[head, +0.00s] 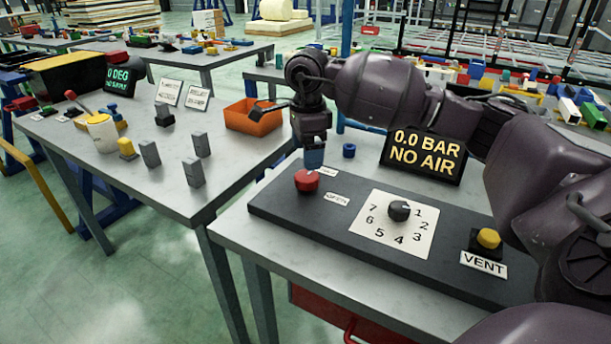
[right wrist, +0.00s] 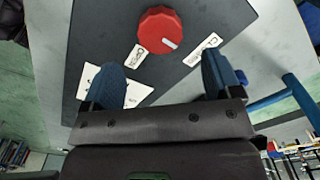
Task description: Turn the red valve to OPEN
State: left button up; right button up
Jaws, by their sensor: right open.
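The red valve (head: 307,181) is a round knob on the dark panel (head: 280,205), at its left end. In the right wrist view the red knob (right wrist: 158,30) has a white pointer mark aimed nearer the right label (right wrist: 201,50) than the left label (right wrist: 136,56). In the head view the OPEN label (head: 337,199) lies on the dial side of the knob; a second label (head: 328,172) lies behind it, its text unclear. My right gripper (head: 314,158) points down just above the knob. Its blue fingers (right wrist: 164,72) are open and apart from the knob. My left gripper is not in view.
A black display (head: 424,155) reads 0.0 BAR, NO AIR. A numbered dial (head: 400,211) and a yellow VENT button (head: 488,238) are right of the valve. The left table holds an orange bin (head: 253,117) and grey blocks.

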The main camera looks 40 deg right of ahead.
aim_at(307, 176)
notch_tip(307, 176, down, 7)
jog(key=shift+r+b, duration=0.15)
jog(key=shift+b, duration=0.15)
jog(key=c, duration=0.9)
